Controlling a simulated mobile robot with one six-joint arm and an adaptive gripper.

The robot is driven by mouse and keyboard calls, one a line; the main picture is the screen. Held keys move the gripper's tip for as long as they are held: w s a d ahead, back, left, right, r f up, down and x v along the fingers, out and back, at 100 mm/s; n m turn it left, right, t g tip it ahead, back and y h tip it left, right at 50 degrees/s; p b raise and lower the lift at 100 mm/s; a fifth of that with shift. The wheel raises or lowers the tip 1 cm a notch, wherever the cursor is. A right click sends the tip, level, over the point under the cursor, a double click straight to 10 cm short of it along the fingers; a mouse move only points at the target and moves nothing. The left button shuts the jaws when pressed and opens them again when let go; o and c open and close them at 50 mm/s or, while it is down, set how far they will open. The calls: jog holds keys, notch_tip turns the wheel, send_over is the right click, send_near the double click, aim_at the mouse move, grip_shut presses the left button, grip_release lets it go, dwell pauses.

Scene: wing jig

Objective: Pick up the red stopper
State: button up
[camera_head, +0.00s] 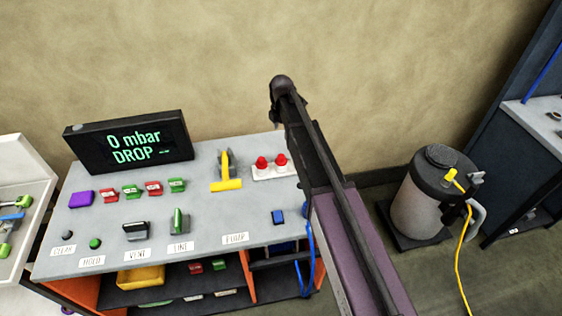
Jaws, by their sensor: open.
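Two red stoppers stand upright side by side in a white holder (272,172) at the back right of the grey bench top. The left red stopper (262,163) and the right red stopper (281,160) both show clearly. My arm rises from the bottom of the view, just right of the holder, and ends in a dark joint above the bench's back edge. I cannot make out gripper fingers in this view. Nothing is seen touching the stoppers.
A display reading "0 mbar DROP" (130,143) stands at the back left. A yellow-handled lever (226,184) is left of the holder. Red and green clips, a purple block (81,199) and a blue piece (278,217) lie on the bench. A tank (428,200) stands right.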

aim_at(281, 156)
jog(key=shift+f, duration=0.1)
notch_tip(281, 156, down, 8)
jog(key=b, duration=0.8)
jog(key=shift+f+b, duration=0.2)
jog(key=shift+b, duration=0.1)
jog(key=shift+w+f+b, duration=0.1)
jog(key=shift+f+b, duration=2.5)
grip_shut()
